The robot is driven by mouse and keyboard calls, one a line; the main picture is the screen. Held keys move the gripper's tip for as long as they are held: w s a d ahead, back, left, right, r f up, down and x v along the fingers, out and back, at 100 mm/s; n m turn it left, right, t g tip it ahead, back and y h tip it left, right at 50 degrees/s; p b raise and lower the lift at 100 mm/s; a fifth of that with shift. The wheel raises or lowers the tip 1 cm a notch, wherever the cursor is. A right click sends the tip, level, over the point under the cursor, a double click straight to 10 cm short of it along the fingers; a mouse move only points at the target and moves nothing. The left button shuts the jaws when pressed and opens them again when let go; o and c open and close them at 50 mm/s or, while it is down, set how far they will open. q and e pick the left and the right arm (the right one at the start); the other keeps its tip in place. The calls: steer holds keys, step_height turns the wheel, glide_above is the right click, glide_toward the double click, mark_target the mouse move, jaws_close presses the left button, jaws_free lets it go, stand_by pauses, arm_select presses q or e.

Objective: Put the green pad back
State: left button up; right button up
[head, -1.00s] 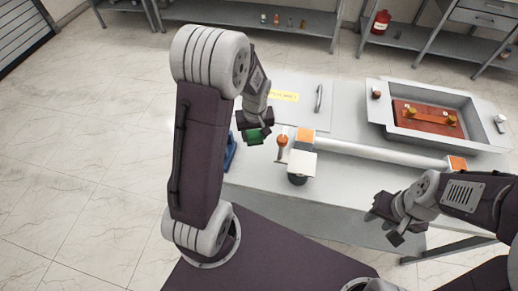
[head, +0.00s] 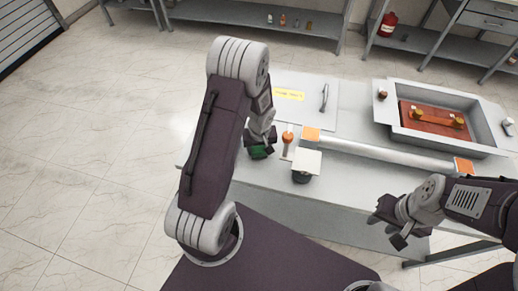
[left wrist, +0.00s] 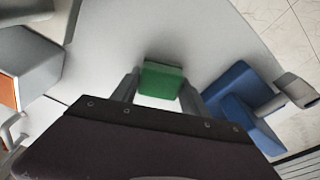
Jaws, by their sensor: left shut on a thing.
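The green pad (head: 259,153) is held in my left gripper (head: 261,148), at the left end of the table in the head view. In the left wrist view the pad (left wrist: 161,81) lies between the two fingers of the left gripper (left wrist: 160,92), with the pale table surface behind it. Whether the pad touches the table cannot be told. A blue holder (left wrist: 242,98) is right of the pad in the left wrist view; my left arm hides it in the head view. My right gripper (head: 388,228) is apart from the table objects, its fingers spread and empty.
An orange-topped peg (head: 288,138) and a white-topped block (head: 307,162) stand just right of my left gripper. A long white tube with orange ends (head: 385,154) lies across the table. A grey tray (head: 391,119) is at the back right.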

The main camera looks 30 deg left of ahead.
mark_target(260, 153)
arm_select(q)
steer(key=shift+f, duration=0.2)
steer(key=o, duration=1.3)
steer(key=shift+r, duration=0.1)
steer(key=shift+r, duration=0.3)
steer(key=r, duration=0.4)
steer(key=s+r, duration=0.1)
steer(key=r, duration=0.2)
steer(key=d+r+p, duration=0.1)
steer(key=r, duration=0.3)
steer(key=shift+s+r, duration=0.25)
steer(key=shift+r, duration=0.05)
